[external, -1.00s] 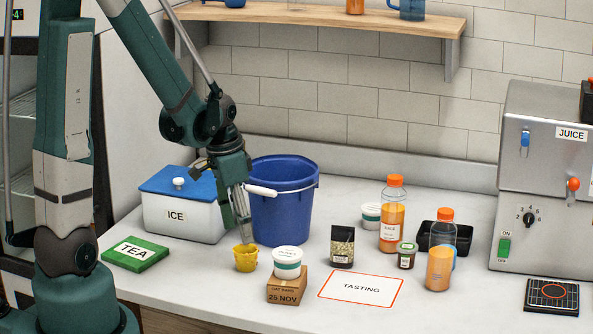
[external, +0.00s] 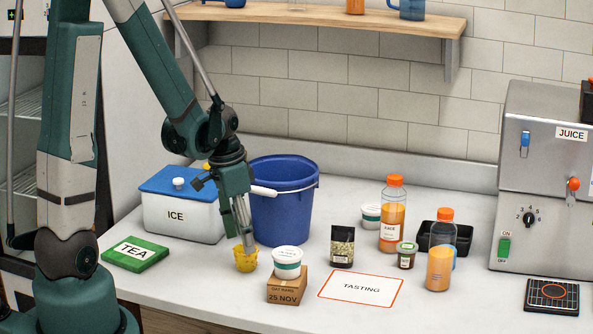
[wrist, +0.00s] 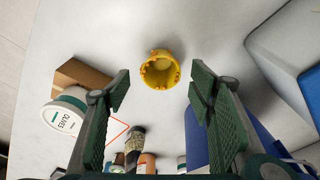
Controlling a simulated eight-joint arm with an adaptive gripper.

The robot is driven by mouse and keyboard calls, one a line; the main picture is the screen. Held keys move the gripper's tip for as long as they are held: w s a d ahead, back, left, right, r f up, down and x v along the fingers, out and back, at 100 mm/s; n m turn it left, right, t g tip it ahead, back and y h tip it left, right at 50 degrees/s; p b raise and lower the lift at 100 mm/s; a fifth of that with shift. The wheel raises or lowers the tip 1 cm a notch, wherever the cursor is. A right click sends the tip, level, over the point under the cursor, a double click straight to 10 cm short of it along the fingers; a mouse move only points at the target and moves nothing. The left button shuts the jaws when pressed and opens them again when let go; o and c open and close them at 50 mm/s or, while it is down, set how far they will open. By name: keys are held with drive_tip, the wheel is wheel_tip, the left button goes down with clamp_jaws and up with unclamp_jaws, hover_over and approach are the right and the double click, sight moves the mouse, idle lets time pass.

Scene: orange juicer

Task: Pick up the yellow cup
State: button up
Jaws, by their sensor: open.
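The yellow cup (external: 246,259) stands upright on the counter, left of the small cardboard box in the external view. In the wrist view the yellow cup (wrist: 160,69) shows from above, empty, with a notched rim. My gripper (external: 246,244) is just above the cup and overlaps its rim in the external view. In the wrist view my gripper (wrist: 160,85) is open and empty. Its two fingers are left and right of the cup's column, and the cup lies slightly beyond the fingertips. I cannot tell the exact height gap.
A cardboard box (external: 286,288) with a white tub (external: 287,262) on it stands close right of the cup. A blue bucket (external: 283,215) and a white ice box (external: 182,217) stand behind. A green tea box (external: 135,253) lies left. The counter before the cup is clear.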

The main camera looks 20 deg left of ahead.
sight(246, 258)
drive_tip(key=shift+w+d+f+b, duration=0.15)
drive_tip(key=shift+f+b, duration=0.2)
drive_tip(key=shift+f, duration=0.9)
drive_tip(key=shift+w+d+f+b, duration=0.15)
drive_tip(key=shift+f+b, duration=0.15)
drive_tip(key=shift+f, duration=0.9)
drive_tip(key=shift+a, duration=0.1)
drive_tip(key=c, duration=1)
